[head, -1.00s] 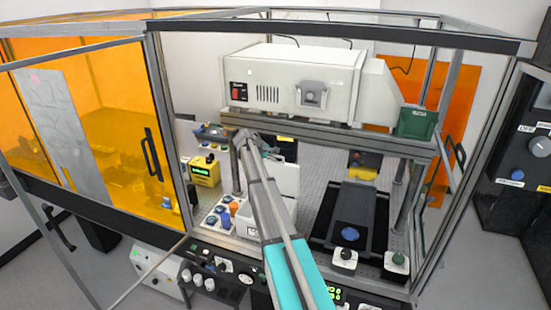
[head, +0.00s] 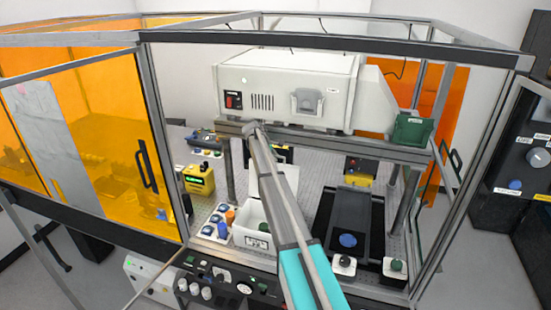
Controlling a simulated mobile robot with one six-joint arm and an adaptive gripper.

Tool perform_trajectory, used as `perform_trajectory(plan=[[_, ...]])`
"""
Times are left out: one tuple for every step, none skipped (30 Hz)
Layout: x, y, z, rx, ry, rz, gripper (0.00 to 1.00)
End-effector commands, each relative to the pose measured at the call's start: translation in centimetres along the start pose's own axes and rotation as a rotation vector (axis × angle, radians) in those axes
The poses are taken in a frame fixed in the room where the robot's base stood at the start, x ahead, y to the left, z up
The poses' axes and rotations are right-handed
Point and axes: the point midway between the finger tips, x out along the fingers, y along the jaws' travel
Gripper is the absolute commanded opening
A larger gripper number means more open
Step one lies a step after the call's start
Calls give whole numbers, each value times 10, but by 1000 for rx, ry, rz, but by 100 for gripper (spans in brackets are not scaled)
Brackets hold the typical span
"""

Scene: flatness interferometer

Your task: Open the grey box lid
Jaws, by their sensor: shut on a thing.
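The pale grey box (head: 250,234) stands on the perforated bench inside the enclosure, with a label on its front. Its lid (head: 262,185) appears as a pale panel standing up at the back of the box. The box looks open at the top. My arm crosses in front of the box and lid and hides their right part. The arm's far end reaches up near the shelf edge.
A black stage with a blue knob (head: 348,241) is to the right. A shelf carrying a white instrument (head: 285,88) hangs above. The enclosure frame surrounds the opening.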

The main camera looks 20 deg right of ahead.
Motion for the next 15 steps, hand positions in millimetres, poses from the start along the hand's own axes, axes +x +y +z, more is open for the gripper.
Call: perform_trajectory(plan=[[-1, 0, -1, -2, 0, -1, 0], [-1, -1, -2, -3, 0, -1, 0], [-2, -1, -3, -4, 1, -1, 0], [-2, -1, -3, -5, 1, -1, 0], [-2, -2, -4, -6, 1, 0, 0], [-3, -2, -4, -6, 2, 0, 0], [-3, -2, -4, -7, 2, 0, 0], [-3, -2, -5, -7, 2, 0, 0], [-4, -3, -5, -8, 2, 1, 0], [-4, -3, -6, -8, 2, 1, 0], [-4, -3, -6, -8, 3, 1, 0], [-4, -3, -6, -9, 3, 1, 21], [-4, -3, -6, -9, 3, 1, 26], [-4, -3, -7, -9, 3, 1, 32], [-5, -4, -7, -9, 3, 1, 39]])
